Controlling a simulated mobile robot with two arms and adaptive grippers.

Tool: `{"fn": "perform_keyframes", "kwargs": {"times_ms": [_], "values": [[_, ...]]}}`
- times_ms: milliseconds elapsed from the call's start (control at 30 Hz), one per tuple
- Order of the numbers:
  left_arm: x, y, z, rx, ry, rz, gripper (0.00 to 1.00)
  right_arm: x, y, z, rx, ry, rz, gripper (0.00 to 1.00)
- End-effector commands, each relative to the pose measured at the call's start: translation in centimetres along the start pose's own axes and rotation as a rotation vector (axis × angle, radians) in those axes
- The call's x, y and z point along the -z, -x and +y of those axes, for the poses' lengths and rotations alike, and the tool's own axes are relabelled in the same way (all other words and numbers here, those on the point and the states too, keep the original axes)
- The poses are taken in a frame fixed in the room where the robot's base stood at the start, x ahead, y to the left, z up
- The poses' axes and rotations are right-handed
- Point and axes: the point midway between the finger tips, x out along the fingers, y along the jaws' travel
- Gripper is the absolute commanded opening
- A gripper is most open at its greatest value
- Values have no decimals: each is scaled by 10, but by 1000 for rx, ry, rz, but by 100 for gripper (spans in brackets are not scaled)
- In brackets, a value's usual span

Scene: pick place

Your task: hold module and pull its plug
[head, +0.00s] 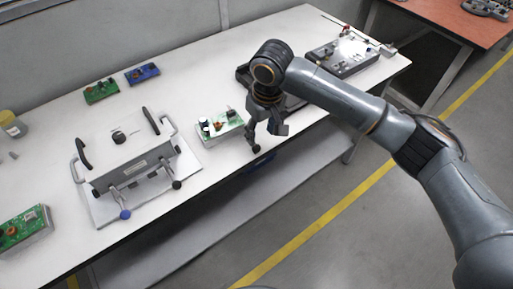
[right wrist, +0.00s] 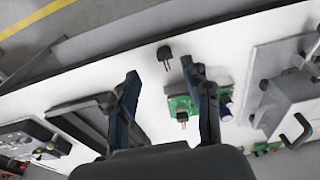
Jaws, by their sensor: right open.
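The green circuit module (head: 226,124) sits on the white table near its front edge, left of my right gripper (head: 268,138). It also shows in the right wrist view (right wrist: 180,104), partly hidden behind one finger. A small black plug-like piece with thin red pins or wires (right wrist: 165,52) shows near the table's front edge, apart from the module. A dark part with light pins (right wrist: 182,117) is on the board. My right gripper (right wrist: 160,76) is open, pointing down, with nothing between its fingers. My left gripper is not in view.
A grey box fixture with handles (head: 130,150) stands left of the module. A black tray (head: 294,103) lies behind my right gripper, and a metal device (head: 343,55) is at the far right end. Green (head: 101,91) and blue (head: 142,74) boards lie at the back.

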Motion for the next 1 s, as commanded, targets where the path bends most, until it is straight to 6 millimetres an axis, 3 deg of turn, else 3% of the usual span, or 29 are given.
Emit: {"fn": "perform_keyframes", "kwargs": {"times_ms": [267, 600, 867, 1000], "values": [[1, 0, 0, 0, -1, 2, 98, 1, -23, -1, -1, 1, 0, 49], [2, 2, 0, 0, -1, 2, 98, 4, -66, -6, -1, 2, 1, 49], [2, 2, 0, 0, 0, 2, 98, 4, -68, -6, -1, 2, 3, 49], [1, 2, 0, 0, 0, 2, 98, 4, -68, -6, -1, 2, 3, 22]]}}
